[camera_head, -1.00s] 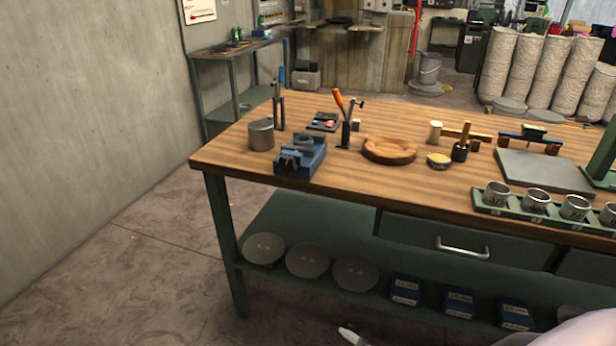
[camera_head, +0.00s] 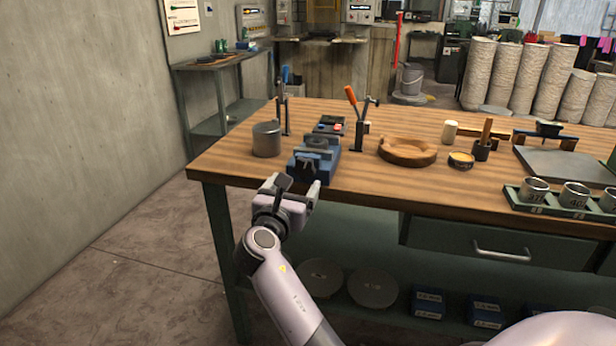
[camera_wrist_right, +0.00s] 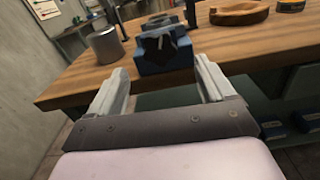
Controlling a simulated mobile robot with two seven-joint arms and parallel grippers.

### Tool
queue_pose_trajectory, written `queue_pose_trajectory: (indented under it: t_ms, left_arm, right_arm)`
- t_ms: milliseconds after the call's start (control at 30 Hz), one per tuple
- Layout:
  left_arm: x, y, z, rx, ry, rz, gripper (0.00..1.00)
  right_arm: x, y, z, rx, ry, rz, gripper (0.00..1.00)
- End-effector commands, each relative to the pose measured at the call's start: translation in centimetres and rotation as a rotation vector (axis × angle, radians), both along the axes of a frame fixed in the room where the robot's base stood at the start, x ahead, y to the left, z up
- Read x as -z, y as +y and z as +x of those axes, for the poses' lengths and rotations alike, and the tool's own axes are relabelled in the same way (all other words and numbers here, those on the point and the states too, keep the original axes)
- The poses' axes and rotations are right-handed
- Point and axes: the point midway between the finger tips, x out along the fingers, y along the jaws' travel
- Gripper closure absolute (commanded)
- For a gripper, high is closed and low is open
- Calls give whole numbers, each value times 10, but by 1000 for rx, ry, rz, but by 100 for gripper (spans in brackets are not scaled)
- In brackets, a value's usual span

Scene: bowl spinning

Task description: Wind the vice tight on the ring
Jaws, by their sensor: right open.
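The blue vice (camera_head: 314,164) stands on the wooden bench near its front left edge. A dark grey ring (camera_head: 317,143) sits at the top of the vice, near its jaws; how firmly it is held I cannot tell. My right gripper (camera_head: 298,186) is open and empty in front of the vice, just off the bench's front edge. In the right wrist view the vice (camera_wrist_right: 165,58) shows ahead between the two spread fingers (camera_wrist_right: 165,82), apart from them. The vice's dark front end faces the gripper. My left gripper is not in view.
A grey metal cylinder (camera_head: 266,139) stands left of the vice. Upright tools with blue and orange handles (camera_head: 351,95) stand behind it. The bench's front edge (camera_head: 400,203) lies close to my right arm.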

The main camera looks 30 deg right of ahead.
Motion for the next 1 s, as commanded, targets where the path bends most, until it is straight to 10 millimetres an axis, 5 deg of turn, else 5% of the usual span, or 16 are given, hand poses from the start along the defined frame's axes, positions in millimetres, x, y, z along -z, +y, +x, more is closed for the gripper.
queue_pose_trajectory:
  t_ms: [400,833,1000]
  left_arm:
    - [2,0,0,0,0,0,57]
    - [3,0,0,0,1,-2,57]
    - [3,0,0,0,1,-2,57]
  right_arm:
    - [-1,-43,37,1,5,-9,18]
    - [0,-53,45,1,4,-6,18]
    - [0,-53,44,1,4,-6,70]
